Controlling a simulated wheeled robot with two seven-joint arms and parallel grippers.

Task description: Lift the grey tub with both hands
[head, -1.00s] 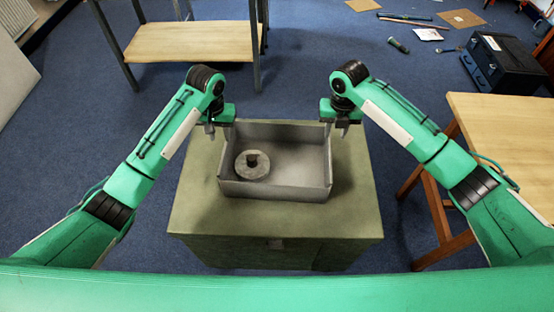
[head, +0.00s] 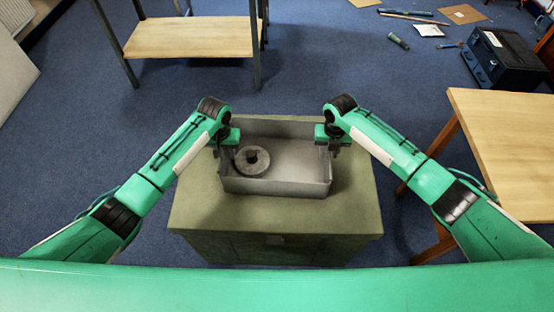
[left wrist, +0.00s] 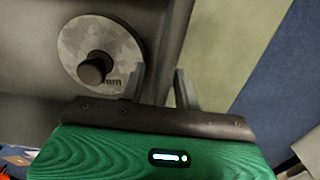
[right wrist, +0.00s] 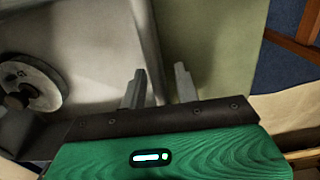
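The grey tub (head: 275,187) stands level on a green cabinet. Its left wall shows in the left wrist view (left wrist: 173,45) and its right wall in the right wrist view (right wrist: 148,40). My left gripper (head: 217,152) is at the left wall, with its fingers (left wrist: 160,78) apart and the wall's rim between them. My right gripper (head: 333,151) is at the right wall, with its fingers (right wrist: 158,84) apart on either side of that rim. A gap shows beside the rim in both wrist views. A grey disc (head: 243,165) with a dark knob lies in the tub's left part.
The green cabinet top (head: 280,217) has bare room in front of the tub. A wooden table (head: 510,140) stands to the right and a wooden-shelved bench (head: 190,40) behind. A dark toolbox (head: 505,60) and loose tools lie on the blue floor.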

